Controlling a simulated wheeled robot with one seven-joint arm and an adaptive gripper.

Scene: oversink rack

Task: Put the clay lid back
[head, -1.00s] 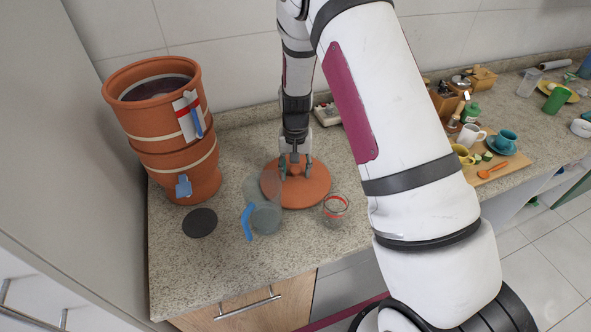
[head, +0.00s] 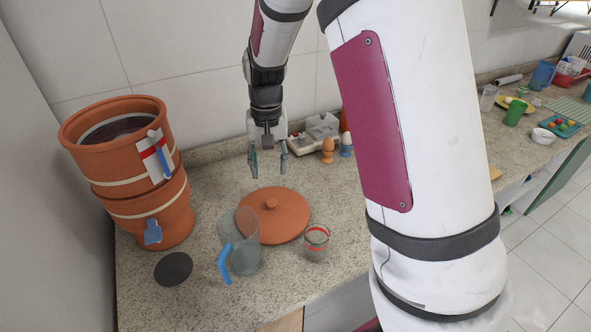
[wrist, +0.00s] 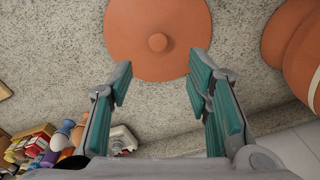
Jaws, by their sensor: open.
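The clay lid (head: 285,222) is a round terracotta disc with a small knob. It lies flat on the granite counter, and it also shows in the wrist view (wrist: 157,15). The clay pot (head: 115,178) stands upright at the left with its top open and a dark inside showing. My gripper (head: 268,172) is open and empty, above and behind the lid, apart from it. In the wrist view, the knob lies ahead between the two spread fingers (wrist: 157,92).
A clear pitcher with a blue handle (head: 240,250) stands close by the lid's front left. A glass with red marks (head: 316,240) is at its right. A dark round disc (head: 173,269) lies in front of the pot. Egg-shaped items (head: 328,148) stand behind.

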